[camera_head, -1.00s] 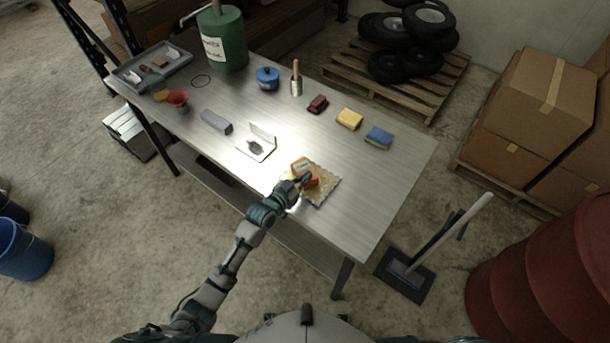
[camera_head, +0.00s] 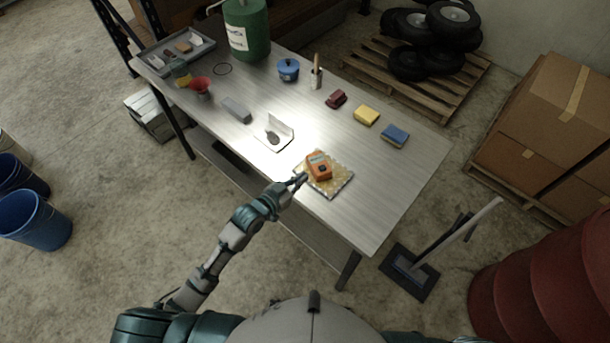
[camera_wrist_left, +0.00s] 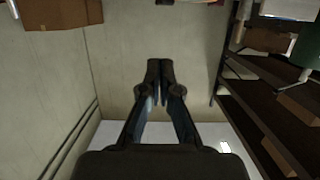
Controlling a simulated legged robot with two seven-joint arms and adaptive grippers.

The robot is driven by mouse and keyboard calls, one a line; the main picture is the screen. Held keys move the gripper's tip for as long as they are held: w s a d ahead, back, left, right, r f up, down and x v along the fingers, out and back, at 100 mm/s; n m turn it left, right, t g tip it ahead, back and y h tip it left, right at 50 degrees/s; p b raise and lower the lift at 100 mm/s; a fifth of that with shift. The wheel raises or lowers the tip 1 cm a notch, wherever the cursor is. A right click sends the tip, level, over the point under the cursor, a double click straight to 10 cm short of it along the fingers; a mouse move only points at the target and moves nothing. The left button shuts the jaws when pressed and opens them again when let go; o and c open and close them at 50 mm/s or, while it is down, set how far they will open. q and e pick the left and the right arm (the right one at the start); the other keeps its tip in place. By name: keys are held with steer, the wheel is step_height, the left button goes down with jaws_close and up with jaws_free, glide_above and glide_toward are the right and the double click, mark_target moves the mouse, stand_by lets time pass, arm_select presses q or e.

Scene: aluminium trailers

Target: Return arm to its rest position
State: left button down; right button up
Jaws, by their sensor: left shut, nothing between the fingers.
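My left arm comes in from the lower left in the head view. Its gripper (camera_head: 300,179) is shut and empty, just off the left edge of a yellowish patterned mat (camera_head: 341,186) on the metal table. An orange device with a dark display (camera_head: 319,167) lies on the mat, apart from the fingers. In the left wrist view the gripper's two fingers (camera_wrist_left: 160,66) are together with nothing between them. My right gripper is not in view.
The table (camera_head: 385,200) holds a white open case (camera_head: 273,140), a grey block (camera_head: 236,110), a red funnel (camera_head: 200,86), a blue pot (camera_head: 288,69), and yellow (camera_head: 366,115) and blue (camera_head: 395,136) sponges. A red barrel (camera_head: 550,285) stands at right.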

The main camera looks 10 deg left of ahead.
arm_select(q)
steer(key=shift+d, duration=0.1)
stand_by(0.3)
stand_by(0.3)
steer(key=s+a+f+n+g+y, duration=0.25)
steer(key=s+a+f, duration=0.25)
steer(key=s, duration=0.4)
steer(key=s+a+f+n+g+y, duration=0.1)
steer(key=s+a+f+g+y, duration=0.3)
steer(key=s, duration=0.5)
steer(key=s+a+f+n+g+y, duration=0.25)
steer(key=s+a+f, duration=0.35)
steer(key=s, duration=0.3)
step_height(320, 180, down, 23)
steer(key=s+m+g, duration=0.1)
steer(key=s+a+f+g, duration=0.1)
steer(key=s+a+f, duration=0.2)
steer(key=s+f, duration=1.5)
steer(key=shift+s+f+b, duration=0.3)
steer(key=shift+f, duration=0.15)
